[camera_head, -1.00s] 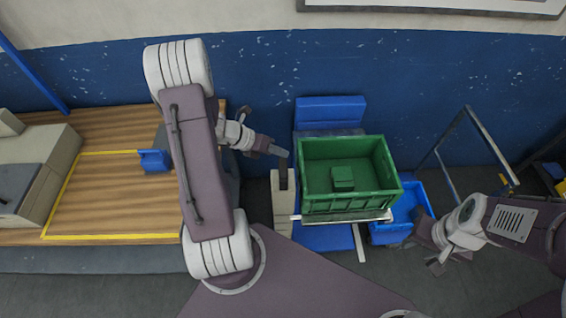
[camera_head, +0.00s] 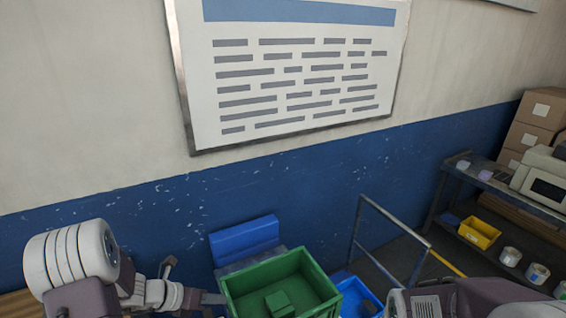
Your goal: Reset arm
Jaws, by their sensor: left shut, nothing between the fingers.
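My left arm shows at the bottom left, with its white ribbed joint. My left gripper (camera_head: 213,298) points right, shut and empty, beside the left wall of the green crate (camera_head: 318,276). I cannot tell whether it touches the crate. A small green block (camera_head: 279,303) lies inside the crate. Part of my right arm shows at the bottom right; its gripper is outside the picture.
A blue bin (camera_head: 357,297) stands right of the crate, and a blue box (camera_head: 244,237) behind it. A metal frame (camera_head: 395,222) stands near the wall. A shelf (camera_head: 505,193) with a yellow bin (camera_head: 480,233) and cardboard boxes (camera_head: 538,112) is at right.

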